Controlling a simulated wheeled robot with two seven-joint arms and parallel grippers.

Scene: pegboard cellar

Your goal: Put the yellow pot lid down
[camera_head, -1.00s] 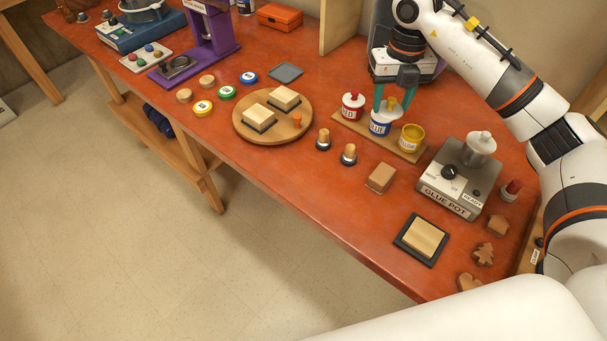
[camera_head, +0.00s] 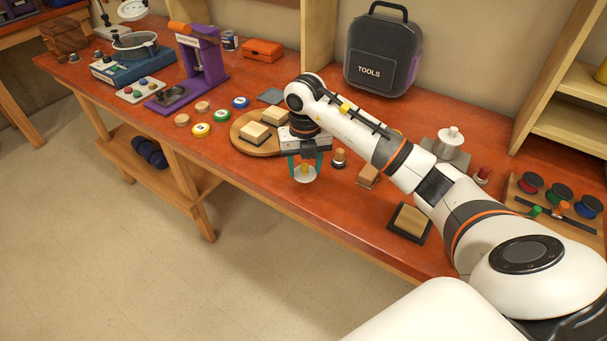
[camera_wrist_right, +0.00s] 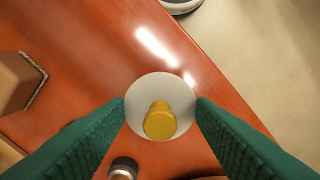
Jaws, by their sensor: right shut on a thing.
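My right gripper (camera_head: 304,172) is shut on the yellow pot lid (camera_head: 305,176), a pale round disc with a yellow knob. It is near the table's front edge, just in front of the round wooden board. In the right wrist view the lid (camera_wrist_right: 138,93) lies between the two green fingers (camera_wrist_right: 160,112), its yellow knob (camera_wrist_right: 160,121) facing the camera. I cannot tell whether the lid touches the table. My left gripper is not in view.
The orange table (camera_head: 262,193) has bare surface around the lid. The round board (camera_head: 240,138) with pale blocks is at left. A dark-based peg (camera_head: 338,160) stands close on the right. A wooden block (camera_head: 368,176) and a square pad (camera_head: 409,221) are farther right.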

